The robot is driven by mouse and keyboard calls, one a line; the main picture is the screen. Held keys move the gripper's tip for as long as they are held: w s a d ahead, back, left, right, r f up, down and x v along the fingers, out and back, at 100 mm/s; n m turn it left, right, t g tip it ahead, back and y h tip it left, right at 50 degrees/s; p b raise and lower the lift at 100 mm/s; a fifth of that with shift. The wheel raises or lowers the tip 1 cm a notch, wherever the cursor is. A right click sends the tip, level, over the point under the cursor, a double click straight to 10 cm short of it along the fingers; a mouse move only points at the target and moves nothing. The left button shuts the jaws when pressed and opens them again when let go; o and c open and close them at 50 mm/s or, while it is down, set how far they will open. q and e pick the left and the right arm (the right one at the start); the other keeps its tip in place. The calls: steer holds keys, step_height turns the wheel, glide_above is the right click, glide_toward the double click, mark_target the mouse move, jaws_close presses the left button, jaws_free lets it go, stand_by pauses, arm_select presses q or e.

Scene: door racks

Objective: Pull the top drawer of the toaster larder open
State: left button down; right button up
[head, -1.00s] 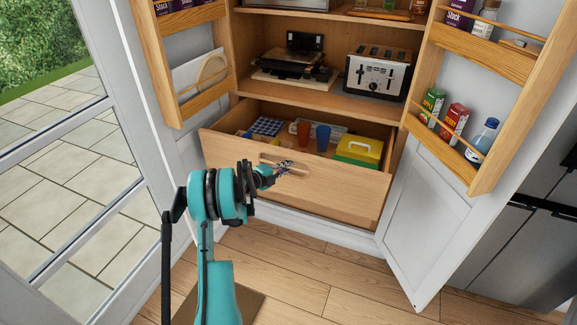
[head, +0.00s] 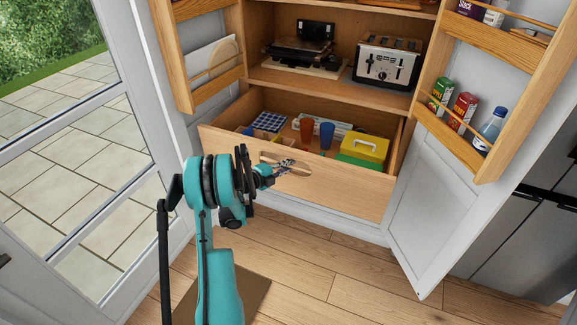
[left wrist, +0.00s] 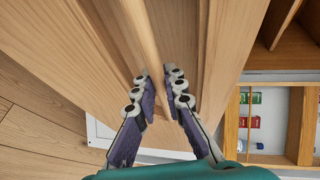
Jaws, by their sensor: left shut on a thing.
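The larder's top drawer (head: 335,193) is a wooden drawer pulled part way out, with its inside visible. Its wooden bar handle (head: 270,157) is on the front panel. My left gripper (head: 300,168) is at this handle. In the left wrist view the fingers of my left gripper (left wrist: 160,82) are on either side of the handle bar (left wrist: 150,45), shut on it. The toaster (head: 389,62) is silver and black and stands on the shelf above the drawer. My right gripper is not in view.
The drawer holds a yellow and green box (head: 364,150), a blue cup (head: 326,135) and an orange cup (head: 306,130). Larder doors with racks stand open at the left (head: 215,90) and right (head: 440,190). The wooden floor (head: 320,262) in front is clear.

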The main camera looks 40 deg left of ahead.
arm_select(q)
steer(key=c, duration=1.9)
jaws_free()
steer(key=shift+o, duration=0.2)
steer(key=v, duration=1.2)
steer(key=shift+a, duration=0.1)
